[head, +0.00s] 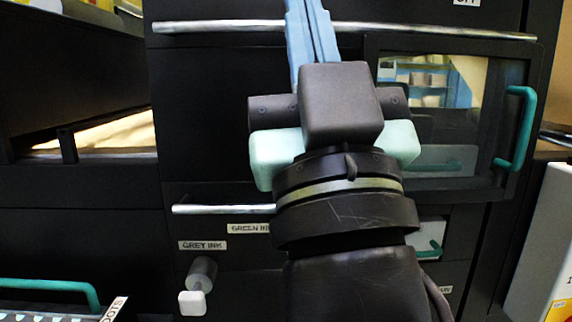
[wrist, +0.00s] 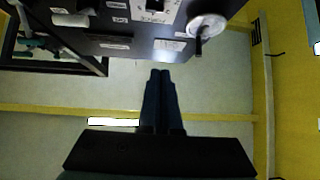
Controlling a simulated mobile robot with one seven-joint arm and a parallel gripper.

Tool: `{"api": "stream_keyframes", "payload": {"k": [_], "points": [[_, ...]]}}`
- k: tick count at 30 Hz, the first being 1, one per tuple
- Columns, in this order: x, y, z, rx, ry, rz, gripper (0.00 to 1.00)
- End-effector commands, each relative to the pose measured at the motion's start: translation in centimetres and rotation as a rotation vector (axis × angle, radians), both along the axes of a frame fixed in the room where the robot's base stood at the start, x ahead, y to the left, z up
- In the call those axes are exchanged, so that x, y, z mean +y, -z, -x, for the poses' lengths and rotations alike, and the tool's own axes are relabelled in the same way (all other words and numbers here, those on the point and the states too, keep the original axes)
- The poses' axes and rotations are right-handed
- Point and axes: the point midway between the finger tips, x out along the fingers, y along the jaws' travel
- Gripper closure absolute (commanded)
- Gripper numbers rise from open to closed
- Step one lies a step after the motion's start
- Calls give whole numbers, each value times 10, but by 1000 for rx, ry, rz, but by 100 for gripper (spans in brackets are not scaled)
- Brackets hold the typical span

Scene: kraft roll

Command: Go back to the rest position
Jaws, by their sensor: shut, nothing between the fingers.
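My gripper (head: 308,6) is in the upper middle of the head view, with its two long blue fingers pointing up and away in front of a black machine (head: 215,110). The fingers lie side by side. In the wrist view my gripper (wrist: 160,73) shows its dark fingertips together, with nothing between them. The pale floor (wrist: 215,95) lies behind the fingers there, and the machine's dark panel (wrist: 125,38) is above them. My wrist hides part of the machine's front in the head view.
A windowed door (head: 450,110) with a teal handle (head: 525,128) is right of my gripper. A grey ink knob (head: 202,273) sticks out lower left. A teal handle (head: 45,288) is at bottom left. A white box (head: 545,240) stands at right. In the wrist view, a round wheel (wrist: 207,26) juts out.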

Motion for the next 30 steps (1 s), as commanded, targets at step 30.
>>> {"api": "stream_keyframes", "payload": {"k": [30], "points": [[15,-199,36,66,62,-68,100]]}}
